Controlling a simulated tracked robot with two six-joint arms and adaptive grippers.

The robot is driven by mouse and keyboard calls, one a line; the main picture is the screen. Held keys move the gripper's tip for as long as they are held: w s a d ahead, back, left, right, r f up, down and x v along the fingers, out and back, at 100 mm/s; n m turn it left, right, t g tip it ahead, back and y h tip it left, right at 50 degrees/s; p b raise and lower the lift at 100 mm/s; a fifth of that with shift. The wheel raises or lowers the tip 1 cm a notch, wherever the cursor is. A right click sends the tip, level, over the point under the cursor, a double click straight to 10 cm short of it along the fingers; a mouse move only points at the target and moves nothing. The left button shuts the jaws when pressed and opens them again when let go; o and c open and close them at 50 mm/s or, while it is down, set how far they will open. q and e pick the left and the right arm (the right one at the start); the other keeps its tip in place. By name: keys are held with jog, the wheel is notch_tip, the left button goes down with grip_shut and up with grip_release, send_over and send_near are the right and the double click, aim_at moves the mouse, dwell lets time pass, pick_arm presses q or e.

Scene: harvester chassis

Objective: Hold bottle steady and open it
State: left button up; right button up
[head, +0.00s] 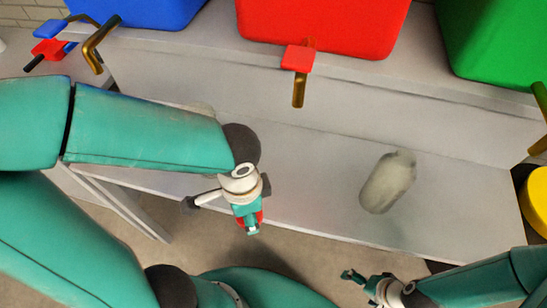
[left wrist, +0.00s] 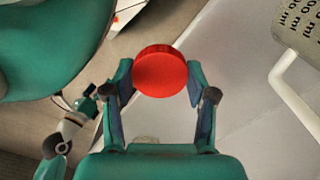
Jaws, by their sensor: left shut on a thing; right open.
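My left gripper (head: 250,226) hangs at the front edge of the bench, shut on a red round thing (left wrist: 163,72). In the left wrist view it shows as a flat red disc between both fingers, like a bottle's cap or end. In the head view only small red parts show, and the gripper hides the rest, so I cannot tell whether a bottle body is joined to it. My right gripper (head: 358,280) is open and empty, lower and to the right, apart from the red thing. It also shows at left in the left wrist view (left wrist: 91,98).
A pale grey-green object (head: 389,182) is on the grey bench (head: 310,195). A marked jug with a white handle (left wrist: 303,35) shows in the left wrist view. Blue (head: 140,8), red (head: 320,22) and green (head: 495,40) bins stand behind. Hooked brass handles project at the shelf edge.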

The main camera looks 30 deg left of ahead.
pick_arm(q)
jog(key=p, duration=0.3)
send_over(268, 171)
jog(key=shift+s+f, duration=0.2)
jog(key=shift+f, duration=1)
notch_tip(268, 171, down, 4)
jog(key=shift+d+f, duration=0.1)
jog(key=shift+w+f+p, duration=0.15)
jog(key=shift+p, duration=0.15)
jog(key=shift+w+f, duration=0.1)
jog(key=shift+f, duration=0.05)
